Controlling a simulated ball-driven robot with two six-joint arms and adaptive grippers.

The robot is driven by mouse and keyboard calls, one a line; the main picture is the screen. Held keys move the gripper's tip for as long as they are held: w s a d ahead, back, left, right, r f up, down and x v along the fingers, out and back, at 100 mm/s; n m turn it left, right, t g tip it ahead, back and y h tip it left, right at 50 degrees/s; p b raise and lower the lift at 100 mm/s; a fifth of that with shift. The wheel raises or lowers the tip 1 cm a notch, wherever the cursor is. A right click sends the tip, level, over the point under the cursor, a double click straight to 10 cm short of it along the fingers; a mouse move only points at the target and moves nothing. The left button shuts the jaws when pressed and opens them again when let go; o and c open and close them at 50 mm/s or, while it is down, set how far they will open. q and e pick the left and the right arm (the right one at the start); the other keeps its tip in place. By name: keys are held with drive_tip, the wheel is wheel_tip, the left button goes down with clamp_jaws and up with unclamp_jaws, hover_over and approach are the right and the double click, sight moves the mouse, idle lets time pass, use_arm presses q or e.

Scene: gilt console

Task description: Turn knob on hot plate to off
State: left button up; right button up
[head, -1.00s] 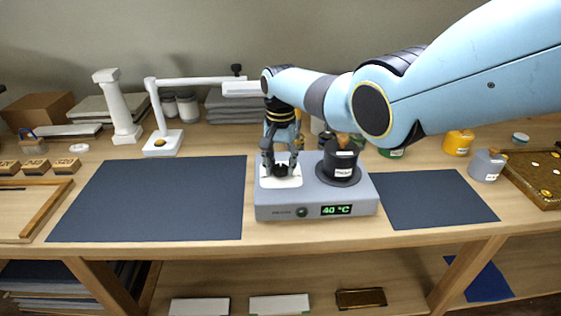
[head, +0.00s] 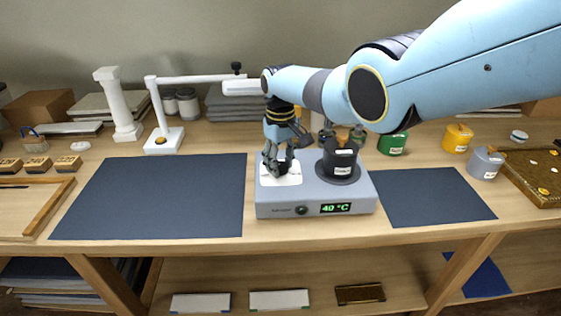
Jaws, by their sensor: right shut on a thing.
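The hot plate (head: 279,211) is a grey box at the front middle of the table, with a green "40 °C" display (head: 336,208) and a small round green light on its front face. A white panel (head: 289,179) covers the left part of its top. My right gripper (head: 278,168) reaches down from above onto this panel and is shut on the dark knob there. The fingers largely hide the knob, so its pointer or marks cannot be read. My left gripper is out of view.
A dark labelled pot (head: 341,160) stands on the hot plate's right part, close to my gripper. A white stand with a horizontal arm (head: 205,81) is behind left. Dark mats (head: 150,197) on both sides are bare. Green, yellow and grey containers stand at right.

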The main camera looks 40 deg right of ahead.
sight(281, 165)
drive_tip(key=n, duration=0.5)
drive_tip(key=shift+n, duration=0.3)
drive_tip(key=n, duration=0.5)
drive_tip(key=shift+n, duration=0.3)
drive_tip(key=o, duration=1.1)
drive_tip(key=shift+o, duration=0.2)
drive_tip(key=shift+r, duration=0.15)
wheel_tip(281, 165, up, 12)
